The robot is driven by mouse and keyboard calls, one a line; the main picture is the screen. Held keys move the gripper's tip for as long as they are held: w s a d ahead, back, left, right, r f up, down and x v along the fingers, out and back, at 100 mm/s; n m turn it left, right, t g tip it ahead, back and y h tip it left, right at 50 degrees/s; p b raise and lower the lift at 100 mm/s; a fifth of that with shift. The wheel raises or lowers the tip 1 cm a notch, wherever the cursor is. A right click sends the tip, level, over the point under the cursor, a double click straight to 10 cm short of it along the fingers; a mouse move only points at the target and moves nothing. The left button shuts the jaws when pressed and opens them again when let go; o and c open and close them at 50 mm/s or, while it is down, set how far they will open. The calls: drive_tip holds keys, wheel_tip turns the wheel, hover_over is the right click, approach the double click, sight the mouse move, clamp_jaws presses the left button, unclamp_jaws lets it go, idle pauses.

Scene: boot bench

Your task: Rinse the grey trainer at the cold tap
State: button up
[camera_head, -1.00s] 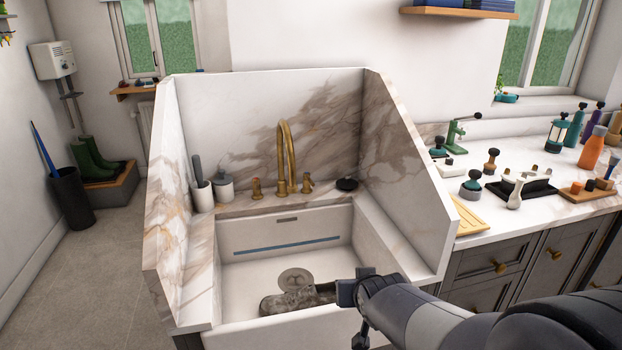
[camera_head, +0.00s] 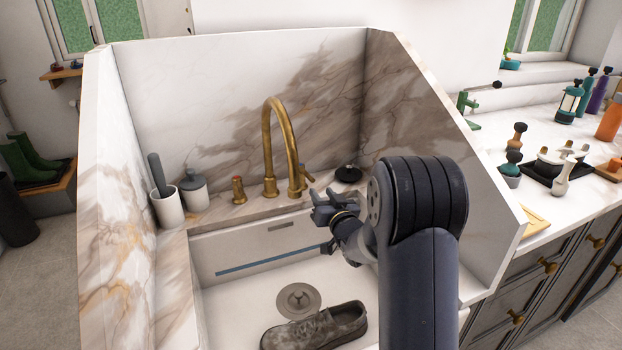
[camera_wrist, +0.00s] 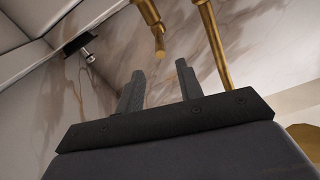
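The grey trainer (camera_head: 315,328) lies in the white basin (camera_head: 350,285), in front of the round drain (camera_head: 298,299). The brass tap (camera_head: 268,140) stands at the back, with its spout curving over. Its left handle (camera_head: 238,190) has a reddish top. Its right handle (camera_head: 306,178) is partly hidden by the spout. No water shows. My gripper (camera_head: 320,200) is raised above the back of the basin, just in front of the right handle; I cannot tell whether they touch.
Marble walls (camera_head: 240,90) close in the sink at the back and sides. A brush pot (camera_head: 167,207) and lidded jar (camera_head: 194,189) stand left of the tap, and a black round item (camera_head: 348,174) right of it. The right counter (camera_head: 515,135) holds brushes and bottles.

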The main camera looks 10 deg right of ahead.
sight(311, 177)
drive_tip(key=w, duration=0.3)
drive_tip(key=w+a, duration=0.1)
drive_tip(key=w, duration=0.4)
drive_tip(key=shift+w+a+p, duration=0.3)
drive_tip(key=shift+p, duration=0.05)
drive_tip(key=shift+c, duration=0.3)
clamp_jaws()
